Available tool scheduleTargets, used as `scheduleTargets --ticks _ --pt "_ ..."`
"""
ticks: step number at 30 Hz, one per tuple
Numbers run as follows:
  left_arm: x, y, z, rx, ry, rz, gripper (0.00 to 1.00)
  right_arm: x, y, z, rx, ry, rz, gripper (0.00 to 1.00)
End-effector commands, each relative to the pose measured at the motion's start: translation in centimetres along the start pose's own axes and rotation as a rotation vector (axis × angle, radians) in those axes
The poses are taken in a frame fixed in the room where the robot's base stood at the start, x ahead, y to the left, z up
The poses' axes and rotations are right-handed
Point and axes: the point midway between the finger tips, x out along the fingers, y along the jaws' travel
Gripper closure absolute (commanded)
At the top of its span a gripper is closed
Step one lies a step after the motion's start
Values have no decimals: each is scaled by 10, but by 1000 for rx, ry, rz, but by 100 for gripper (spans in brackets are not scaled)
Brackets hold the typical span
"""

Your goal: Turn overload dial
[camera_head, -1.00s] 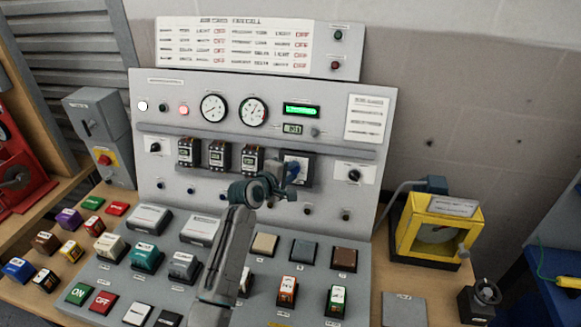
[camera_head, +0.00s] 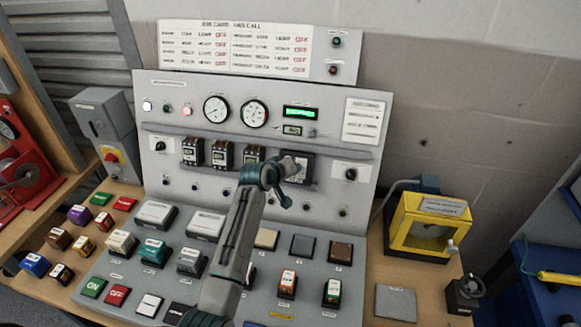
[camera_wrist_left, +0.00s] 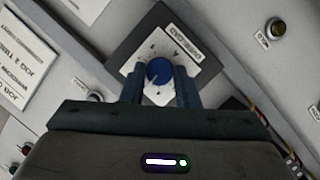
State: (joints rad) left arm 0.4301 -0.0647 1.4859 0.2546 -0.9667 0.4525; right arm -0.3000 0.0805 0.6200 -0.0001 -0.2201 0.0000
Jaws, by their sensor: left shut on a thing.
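The overload dial is a blue round knob (camera_wrist_left: 158,70) on a white scale plate (camera_wrist_left: 153,48) with a dark surround. In the left wrist view my left gripper (camera_wrist_left: 160,82) has one finger on each side of the knob and is shut on it. The knob's middle and part of the scale show between the fingers. In the head view my left gripper (camera_head: 297,167) reaches up to the dark dial mount (camera_head: 307,178) on the upright panel and hides the knob. My right gripper is not in view.
Breaker modules (camera_head: 222,154) stand left of the dial and a small black knob (camera_head: 350,174) is to its right. Gauges (camera_head: 254,113) and a green display (camera_head: 300,113) sit above. The sloped desk below holds several buttons and blocks. A yellow box (camera_head: 428,232) stands at right.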

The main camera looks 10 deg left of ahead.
Motion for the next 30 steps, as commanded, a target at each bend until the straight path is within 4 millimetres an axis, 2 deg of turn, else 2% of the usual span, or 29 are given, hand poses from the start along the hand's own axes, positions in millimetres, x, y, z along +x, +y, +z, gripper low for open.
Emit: scheduleTargets --ticks 9,22,23,25,26,30 --pt "0 1 1 74 -7 -28 95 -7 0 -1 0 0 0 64" --pt "0 0 1 81 -7 -31 95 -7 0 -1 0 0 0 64" --pt "0 0 1 81 -7 -31 68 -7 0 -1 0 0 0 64" --pt "0 0 1 81 -7 -31 55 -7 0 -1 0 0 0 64" --pt "0 0 1 81 -7 -31 51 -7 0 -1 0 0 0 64" --pt "0 1 0 81 -6 -31 51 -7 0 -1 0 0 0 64"
